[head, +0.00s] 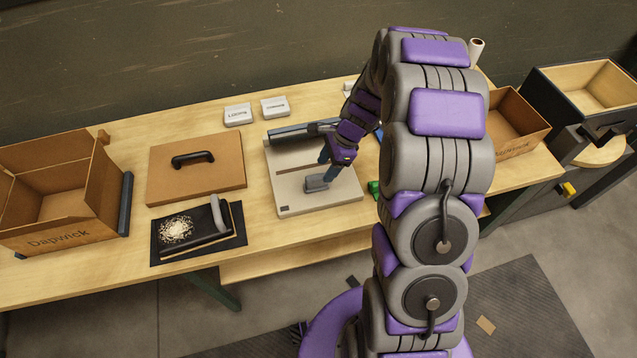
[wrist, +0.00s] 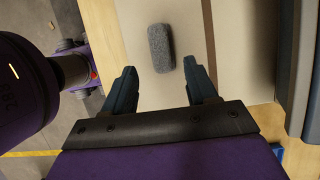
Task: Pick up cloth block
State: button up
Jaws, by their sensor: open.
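The cloth block (wrist: 160,47) is a small dark grey, fuzzy, rounded block. It lies on the pale board (head: 290,192) on the bench, and it also shows in the head view (head: 316,184). In the head view my gripper (head: 328,164) is above the board, close to the block. The exact height of the fingertips over the board is hard to tell.
A dark bar (head: 290,133) runs along the board's back edge. Another carton (head: 520,150) stands at the right.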

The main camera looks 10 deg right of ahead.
aim_at(317, 176)
jog(key=shift+a+f, duration=0.3)
jog(key=shift+a, duration=0.4)
jog(key=b+x, duration=0.2)
jog(key=x, duration=0.2)
jog(key=shift+w+f, duration=0.1)
jog(key=shift+w, duration=0.05)
jog(key=shift+f, duration=0.25)
jog(key=shift+a, duration=0.3)
jog(key=c, duration=0.5)
jog(key=shift+d, duration=0.2)
jog(key=c, duration=0.5)
jog(key=shift+c, duration=0.2)
jog(key=shift+r, duration=0.15)
